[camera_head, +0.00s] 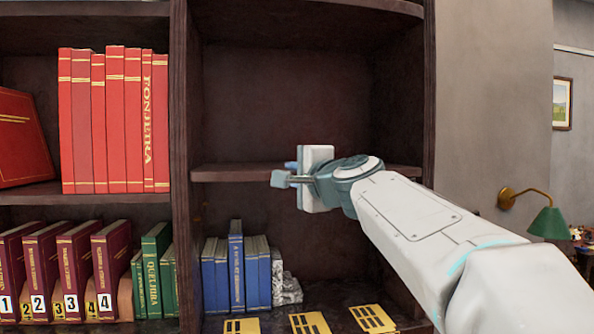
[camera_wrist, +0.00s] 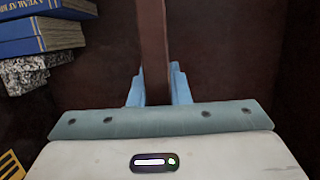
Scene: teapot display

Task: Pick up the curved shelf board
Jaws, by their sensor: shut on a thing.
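The curved shelf board (camera_head: 228,173) is a dark brown board lying level across the middle of the right bookcase bay, which is empty above it. In the wrist view the board (camera_wrist: 153,38) is a brown strip running up from between the two blue fingers. My gripper (camera_head: 284,172) is at the board's front edge, turned on its side, with one finger above and one below. It is shut on the board; the fingers (camera_wrist: 154,88) touch both faces. The gripped part of the edge is partly hidden by the fingers and gripper body.
Blue books (camera_head: 236,270) and a grey stone bookend (camera_head: 287,289) stand below the board. Yellow cards (camera_head: 310,324) lie at the bay's bottom. Red books (camera_head: 115,120) fill the left bay, past an upright divider (camera_head: 180,150). A green lamp (camera_head: 548,222) is at the right.

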